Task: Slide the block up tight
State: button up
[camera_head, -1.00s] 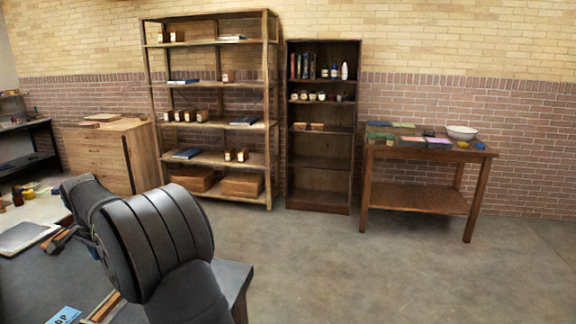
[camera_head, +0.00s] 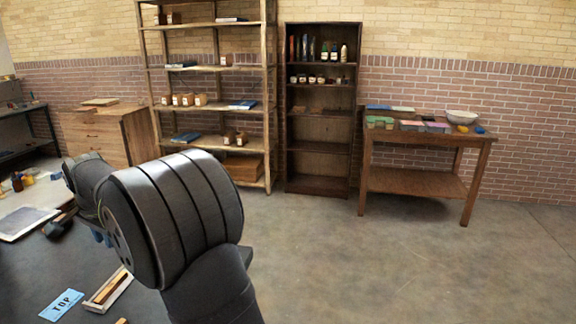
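A long, narrow pale wooden holder (camera_head: 108,291) lies on the dark bench (camera_head: 30,278) at the lower left, with a dark reddish-brown strip inside it. I cannot tell whether this strip is the block. A blue card (camera_head: 62,305) marked "TOP" lies flat to its left. A small piece of orange-brown wood (camera_head: 121,321) shows at the bottom edge, mostly cut off. My dark arm fills the lower middle and hides part of the bench. My gripper is not visible.
A pale flat slab (camera_head: 24,222) and a dark tool (camera_head: 60,226) lie toward the bench's far side, with small bottles (camera_head: 17,182) beyond. A wooden table (camera_head: 420,181) with coloured trays and a white bowl (camera_head: 461,117) stands at the back right. The floor between is clear.

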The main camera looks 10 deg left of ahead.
grip_shut()
jog(key=w+a+f+t+h, duration=0.1)
jog(key=w+a+f+t, duration=0.1)
jog(key=w+f, duration=0.3)
jog(key=w+a+f+t+h, duration=0.1)
jog(key=w+a+f, duration=0.1)
jog(key=w+f, duration=0.3)
jog(key=w+a+f+t+h, duration=0.1)
jog(key=w+a+f+t, duration=0.1)
jog(key=w+f, duration=0.3)
jog(key=shift+w+f+n+t, duration=0.25)
jog(key=shift+w+n+t, duration=0.05)
jog(key=shift+w, duration=0.1)
jog(key=s, duration=0.6)
jog(key=shift+d, duration=0.15)
jog(key=shift+r, duration=0.1)
